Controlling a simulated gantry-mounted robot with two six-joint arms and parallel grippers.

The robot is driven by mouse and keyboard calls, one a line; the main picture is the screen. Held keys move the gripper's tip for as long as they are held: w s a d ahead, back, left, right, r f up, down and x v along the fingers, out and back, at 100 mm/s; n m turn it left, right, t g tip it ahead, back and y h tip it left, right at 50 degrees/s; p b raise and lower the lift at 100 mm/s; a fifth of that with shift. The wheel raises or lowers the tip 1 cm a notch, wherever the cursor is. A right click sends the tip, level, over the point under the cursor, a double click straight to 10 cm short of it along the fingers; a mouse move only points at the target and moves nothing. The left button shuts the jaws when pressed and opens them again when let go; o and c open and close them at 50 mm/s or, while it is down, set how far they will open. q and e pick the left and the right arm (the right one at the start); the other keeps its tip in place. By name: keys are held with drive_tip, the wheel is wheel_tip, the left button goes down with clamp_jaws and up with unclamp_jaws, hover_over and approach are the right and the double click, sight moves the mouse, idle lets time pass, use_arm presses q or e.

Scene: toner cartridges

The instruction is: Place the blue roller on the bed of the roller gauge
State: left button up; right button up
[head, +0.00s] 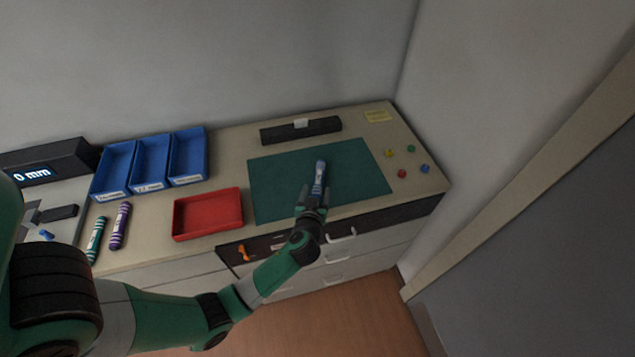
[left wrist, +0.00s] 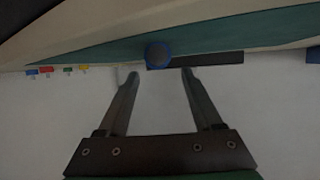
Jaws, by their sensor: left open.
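The blue roller (head: 319,175), blue with pale bands, lies on the green mat, pointing away from my left gripper. My left gripper (head: 313,194) is open at the roller's near end. In the left wrist view the roller's round end (left wrist: 158,55) shows end-on just beyond the gap between the open fingers (left wrist: 160,76); I cannot tell whether they touch it. The roller gauge (head: 45,172), with a dark display reading "0 mm", stands at the far left. Its grey bed is partly hidden by my arm. My right gripper is not in view.
A teal roller (head: 95,240) and a purple roller (head: 120,226) lie beside the gauge. Three blue bins (head: 150,187) and a red tray (head: 208,233) lie between gauge and green mat (head: 360,180). A black bar (head: 272,135) lies behind the mat; coloured pins (head: 402,173) lie right.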

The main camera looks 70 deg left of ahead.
use_arm(q)
drive_tip(key=p+v, duration=0.6)
drive_tip(key=shift+w+a+r+p, duration=0.1)
drive_tip(key=shift+r+p, duration=0.25)
drive_tip(key=shift+p, duration=0.05)
drive_tip(key=shift+s+d+f, duration=0.1)
drive_tip(key=shift+s+d, duration=0.1)
drive_tip(key=shift+d, duration=0.1)
drive_tip(key=shift+f, duration=0.1)
